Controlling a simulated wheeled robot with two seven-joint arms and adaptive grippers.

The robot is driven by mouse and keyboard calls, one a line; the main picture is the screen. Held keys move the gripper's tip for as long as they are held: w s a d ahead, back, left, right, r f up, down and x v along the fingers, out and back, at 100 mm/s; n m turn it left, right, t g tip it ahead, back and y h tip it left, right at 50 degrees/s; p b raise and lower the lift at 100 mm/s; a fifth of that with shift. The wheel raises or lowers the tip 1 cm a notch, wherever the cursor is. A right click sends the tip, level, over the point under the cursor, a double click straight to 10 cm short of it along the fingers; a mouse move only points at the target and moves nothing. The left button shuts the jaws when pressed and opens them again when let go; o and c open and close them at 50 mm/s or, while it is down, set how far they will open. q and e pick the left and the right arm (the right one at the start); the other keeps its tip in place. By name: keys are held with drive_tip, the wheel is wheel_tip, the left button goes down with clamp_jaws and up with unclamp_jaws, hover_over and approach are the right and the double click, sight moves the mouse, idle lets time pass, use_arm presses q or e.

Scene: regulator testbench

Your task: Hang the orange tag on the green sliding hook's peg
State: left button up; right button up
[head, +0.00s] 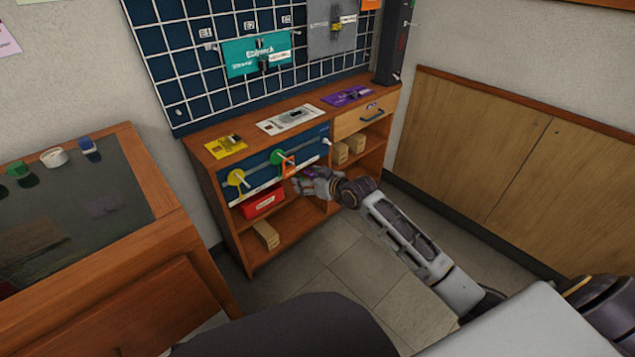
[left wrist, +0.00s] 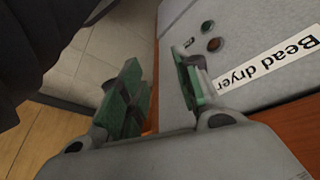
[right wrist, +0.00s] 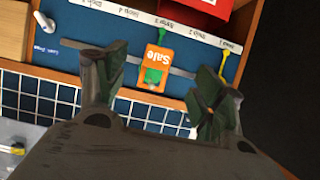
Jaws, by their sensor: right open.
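The orange tag (head: 289,168) is at the front of the blue rail panel, just beside the green hook (head: 277,157). In the right wrist view the tag (right wrist: 166,57), marked "Sale", overlaps the green hook (right wrist: 152,76). It looks hung there, but I cannot tell for sure whether the peg passes through its hole. My right gripper (head: 300,181) is in front of the panel, just right of and below the tag. In the right wrist view its fingers (right wrist: 160,90) are wide apart, with the tag visible between them and clear of both. My left gripper (left wrist: 160,92) is open and empty.
A yellow hook (head: 236,177) is left of the green one. A red bin (head: 262,203) sits on the shelf below the panel. The bench top (head: 245,152) holds flat cards. In the left wrist view, a grey surface labelled "Bead dryer" (left wrist: 268,60) is close to the left fingers.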

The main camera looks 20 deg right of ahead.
drive_tip(key=shift+v, duration=2.35)
drive_tip(key=shift+f, duration=0.1)
